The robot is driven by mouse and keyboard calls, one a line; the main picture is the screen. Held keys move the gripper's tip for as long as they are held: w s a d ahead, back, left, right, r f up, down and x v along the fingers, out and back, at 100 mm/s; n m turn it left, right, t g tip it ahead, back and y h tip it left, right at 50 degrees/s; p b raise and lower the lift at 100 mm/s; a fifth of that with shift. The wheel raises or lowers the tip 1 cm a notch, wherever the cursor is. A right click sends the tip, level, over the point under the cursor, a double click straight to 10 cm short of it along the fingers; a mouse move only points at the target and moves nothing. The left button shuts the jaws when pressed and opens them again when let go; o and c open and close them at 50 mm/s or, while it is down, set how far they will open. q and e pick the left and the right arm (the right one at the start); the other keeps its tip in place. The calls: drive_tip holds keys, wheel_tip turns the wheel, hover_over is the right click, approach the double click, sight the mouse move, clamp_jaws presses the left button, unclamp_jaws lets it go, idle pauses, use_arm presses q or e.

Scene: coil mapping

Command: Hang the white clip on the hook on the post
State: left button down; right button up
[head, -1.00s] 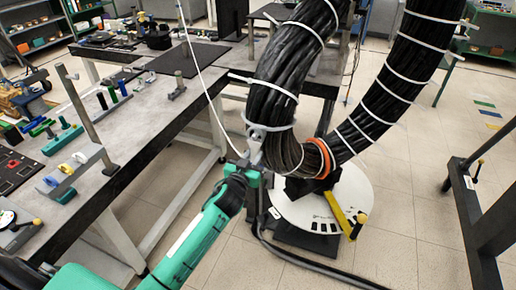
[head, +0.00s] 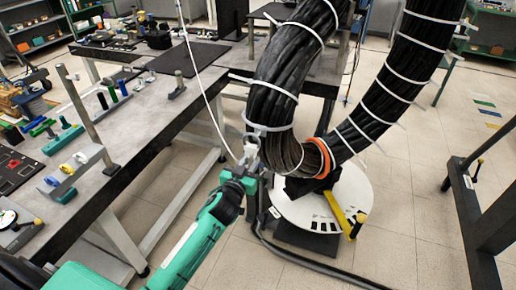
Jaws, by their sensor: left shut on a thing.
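My left gripper (head: 248,168) is in the middle of the head view, just left of the lower bend of the thick black cable bundle. It is shut on the white clip (head: 251,147), a small pale piece that sticks up from the fingers in front of the bundle. I cannot tell whether the clip touches the bundle. A thin white cord (head: 210,105) runs from above down to the gripper. A slanted grey post (head: 76,106) stands on the left workbench, well away from the gripper. I cannot make out a hook on it. My right gripper is out of view.
The black cable bundle (head: 277,80) hangs in a U with white ties and an orange band (head: 322,158). Below it is a round white base (head: 350,190) with a yellow lever (head: 339,210). The workbench (head: 150,118) holds several coloured clips. Floor shows between bench and base.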

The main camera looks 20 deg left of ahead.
use_arm(q)
drive_tip(key=shift+s, duration=0.7)
